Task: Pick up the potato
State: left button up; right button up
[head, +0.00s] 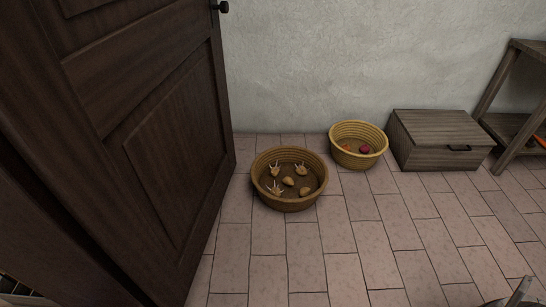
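A round brown wicker basket (264,197) stands on the tiled floor near the wall, holding potatoes. Two are plain: one potato (288,181) in the middle and another potato (305,191) at the lower right. Three others bear pale, spiky sprouts: one sprouted potato (274,170) at the upper left, one sprouted potato (300,170) at the upper right and one sprouted potato (276,190) at the lower left. Neither of my grippers can be made out in the head view.
A dark wooden door (150,130) fills the left side, close to the basket. A lighter basket (345,161) holds a purple-red vegetable (365,149) and something orange. A wooden chest (425,157) and a shelf (494,93) stand right. A grey object is cut off bottom right. Floor ahead is clear.

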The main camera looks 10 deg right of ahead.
aim_at(301, 171)
jog(key=i+l+u, duration=0.6)
jog(key=l, duration=0.3)
jog(key=i+l+u, duration=0.45)
jog(key=l, duration=0.25)
jog(key=l+u, duration=0.2)
jog(key=l, duration=0.2)
jog(key=l+u, duration=0.2)
jog(key=l, duration=0.4)
jog(key=l+u, duration=0.15)
jog(key=l, duration=0.4)
jog(key=k+l+u, duration=0.2)
jog(key=l, duration=0.4)
jog(key=l+u, duration=0.2)
jog(key=l, duration=0.35)
